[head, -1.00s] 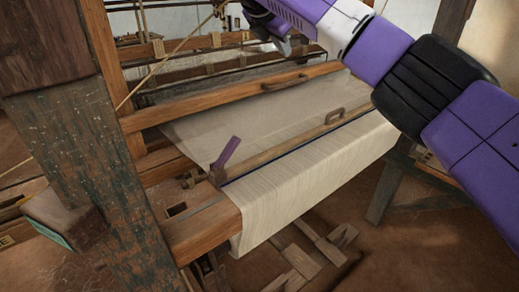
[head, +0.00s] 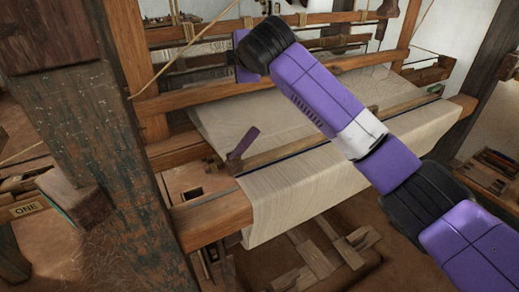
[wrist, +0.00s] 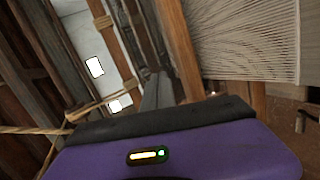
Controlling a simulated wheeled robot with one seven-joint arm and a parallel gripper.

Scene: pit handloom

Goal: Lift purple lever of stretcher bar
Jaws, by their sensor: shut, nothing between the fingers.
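The purple lever (head: 243,143) stands tilted, its upper end leaning right, at the left end of the wooden stretcher bar (head: 288,150) in the head view. The bar lies across the pale cloth (head: 300,188) at the loom's front. My arm reaches over the cloth, and its wrist end is up and behind the lever, well apart from it. My gripper (wrist: 158,88) shows as a grey shape past the purple housing in the wrist view, shut and empty. I cannot make out the lever in the wrist view.
A thick worn post (head: 105,170) stands at the left front. A wooden cross beam (head: 205,92) runs behind the lever, with a taut rope (head: 195,55) beside it. The front beam (head: 212,217) carries the cloth. There is open space above the cloth left of my arm.

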